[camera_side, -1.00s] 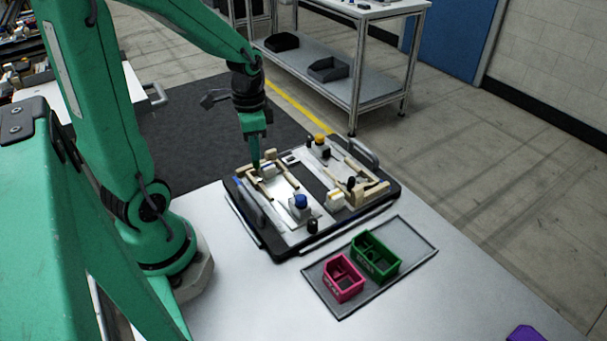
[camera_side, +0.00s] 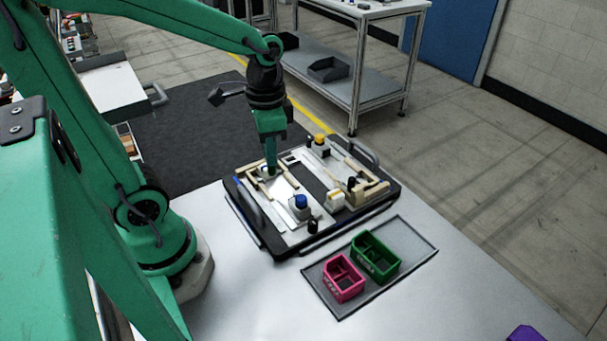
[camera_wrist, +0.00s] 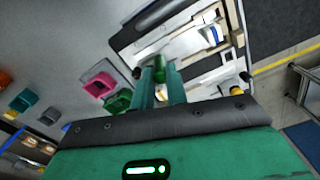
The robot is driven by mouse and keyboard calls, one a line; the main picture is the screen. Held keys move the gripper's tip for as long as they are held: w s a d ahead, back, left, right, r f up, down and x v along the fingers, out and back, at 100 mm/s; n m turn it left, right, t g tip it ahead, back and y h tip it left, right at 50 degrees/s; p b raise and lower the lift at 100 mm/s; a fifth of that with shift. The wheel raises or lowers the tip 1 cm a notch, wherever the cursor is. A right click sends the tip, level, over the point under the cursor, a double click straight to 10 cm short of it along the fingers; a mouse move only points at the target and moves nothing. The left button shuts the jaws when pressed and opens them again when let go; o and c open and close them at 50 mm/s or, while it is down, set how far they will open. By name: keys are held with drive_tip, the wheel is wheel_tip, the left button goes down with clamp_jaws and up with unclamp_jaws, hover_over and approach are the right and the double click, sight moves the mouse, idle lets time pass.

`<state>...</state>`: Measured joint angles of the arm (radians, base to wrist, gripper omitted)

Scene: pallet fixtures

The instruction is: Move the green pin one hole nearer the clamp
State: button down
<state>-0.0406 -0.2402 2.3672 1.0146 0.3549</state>
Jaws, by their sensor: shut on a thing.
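My gripper (camera_side: 271,166) reaches down over the left part of the black-rimmed pallet (camera_side: 275,252). In the wrist view its two fingers (camera_wrist: 161,88) are shut on the green pin (camera_wrist: 159,68), a short green cylinder between the tips. The pin is hidden by the fingers in the side view. I cannot make out the pin holes, nor whether the pin's lower end is in one. A blue-topped part (camera_side: 300,202) and a yellow-topped part (camera_side: 320,139) stand on the pallet. I cannot tell which fitting is the clamp.
A pale wooden fixture with a black knob (camera_side: 352,183) is on the pallet's right side. Pallet handles rise at the left and back right. A grey mat (camera_side: 412,245) in front holds a pink crate (camera_side: 344,285) and a green crate (camera_side: 375,262).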

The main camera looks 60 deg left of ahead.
drive_tip(key=shift+a, duration=0.1)
idle(0.6)
drive_tip(key=w+a+f+n, duration=0.1)
drive_tip(key=a+n, duration=0.2)
drive_tip(key=a, duration=0.5)
drive_tip(key=shift+a+n, duration=0.3)
drive_tip(key=shift+a, duration=0.05)
drive_tip(key=shift+f, duration=0.1)
drive_tip(key=shift+f, duration=3.7)
drive_tip(key=shift+f, duration=1)
